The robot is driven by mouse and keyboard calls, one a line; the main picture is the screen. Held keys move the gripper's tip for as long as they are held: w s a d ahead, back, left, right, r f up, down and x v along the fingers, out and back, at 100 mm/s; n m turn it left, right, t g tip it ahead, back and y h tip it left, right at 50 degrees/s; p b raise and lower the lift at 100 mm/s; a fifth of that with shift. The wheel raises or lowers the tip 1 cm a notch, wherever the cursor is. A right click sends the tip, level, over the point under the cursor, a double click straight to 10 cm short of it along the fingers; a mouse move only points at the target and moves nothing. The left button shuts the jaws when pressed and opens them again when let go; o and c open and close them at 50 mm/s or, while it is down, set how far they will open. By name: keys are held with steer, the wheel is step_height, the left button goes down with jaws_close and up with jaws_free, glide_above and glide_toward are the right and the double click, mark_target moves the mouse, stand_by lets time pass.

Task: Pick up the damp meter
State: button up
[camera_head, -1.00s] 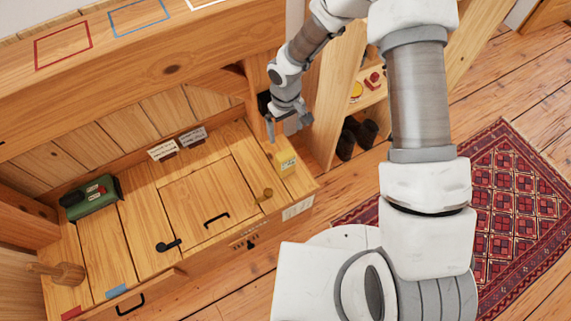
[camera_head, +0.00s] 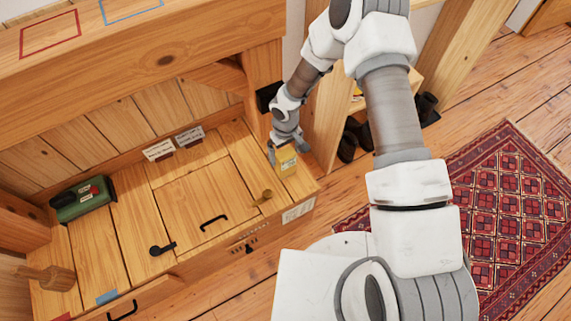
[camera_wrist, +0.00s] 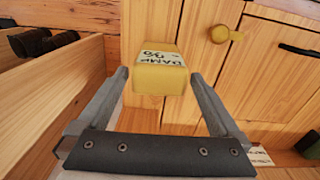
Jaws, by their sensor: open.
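The damp meter (camera_head: 286,163) is a small yellow block at the right end of the wooden bench top. In the wrist view, the damp meter (camera_wrist: 160,78) shows a white label with dark lettering on its upper face. My gripper (camera_head: 284,148) is right at the meter in the head view and hides part of it. In the wrist view, my gripper (camera_wrist: 160,80) is open, with one finger on each side of the meter. The meter lies between the fingertips. Whether either finger touches it is hard to tell.
A brass latch (camera_head: 262,197) sits on the bench top, left of the meter. A green case (camera_head: 83,199) and a wooden mallet (camera_head: 50,277) are farther left. A timber post (camera_head: 262,95) rises close behind my gripper.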

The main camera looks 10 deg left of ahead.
step_height(320, 180, down, 4)
steer(key=shift+r+b, duration=0.1)
steer(key=shift+b, duration=0.45)
steer(key=shift+w+r, duration=0.1)
steer(key=c, duration=1.2)
steer(key=shift+o, duration=0.2)
steer(key=shift+r, duration=0.1)
